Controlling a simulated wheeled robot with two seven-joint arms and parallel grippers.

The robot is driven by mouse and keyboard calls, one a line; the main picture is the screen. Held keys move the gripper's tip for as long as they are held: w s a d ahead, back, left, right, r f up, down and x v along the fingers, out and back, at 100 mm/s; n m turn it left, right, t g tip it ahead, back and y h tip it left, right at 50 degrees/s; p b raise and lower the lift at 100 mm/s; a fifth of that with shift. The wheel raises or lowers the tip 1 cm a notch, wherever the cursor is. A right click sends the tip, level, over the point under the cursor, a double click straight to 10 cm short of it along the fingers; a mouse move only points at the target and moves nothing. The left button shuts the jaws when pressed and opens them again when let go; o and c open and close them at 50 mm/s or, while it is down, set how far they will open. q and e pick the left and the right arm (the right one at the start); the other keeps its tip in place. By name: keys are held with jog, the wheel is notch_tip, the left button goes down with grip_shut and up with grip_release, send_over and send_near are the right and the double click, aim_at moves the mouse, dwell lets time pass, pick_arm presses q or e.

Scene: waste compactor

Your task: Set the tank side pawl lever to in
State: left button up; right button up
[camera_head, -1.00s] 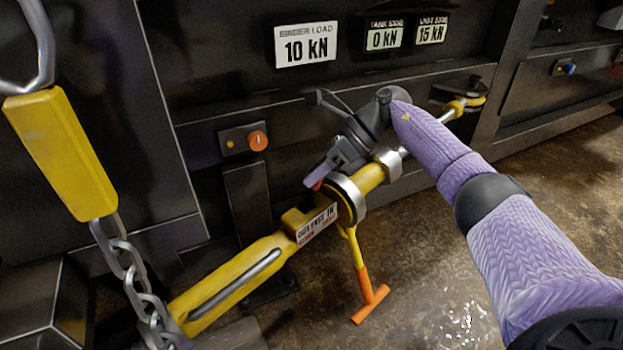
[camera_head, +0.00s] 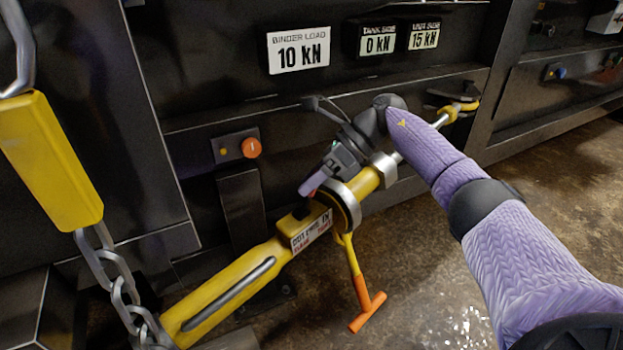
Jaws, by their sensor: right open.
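A yellow ratchet binder (camera_head: 225,292) runs diagonally across the view, with a grey ring collar (camera_head: 347,205) around its middle. A label (camera_head: 311,230) on its body has small print I cannot read fully. My right gripper (camera_head: 312,182) is open, with its fingertips just above the collar and close to the binder body. I cannot tell whether it touches anything there. A T-handle with orange grip (camera_head: 362,297) hangs below the collar. I cannot pick out the pawl lever with certainty; the gripper covers part of that area. My left gripper is not in view.
An orange button (camera_head: 251,147) is left of the gripper. A yellow bar (camera_head: 52,158) and chain (camera_head: 118,285) hang at left.

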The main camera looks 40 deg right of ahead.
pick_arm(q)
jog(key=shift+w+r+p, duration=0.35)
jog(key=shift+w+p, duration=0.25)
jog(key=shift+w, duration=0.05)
pick_arm(e)
jog(key=v, duration=1)
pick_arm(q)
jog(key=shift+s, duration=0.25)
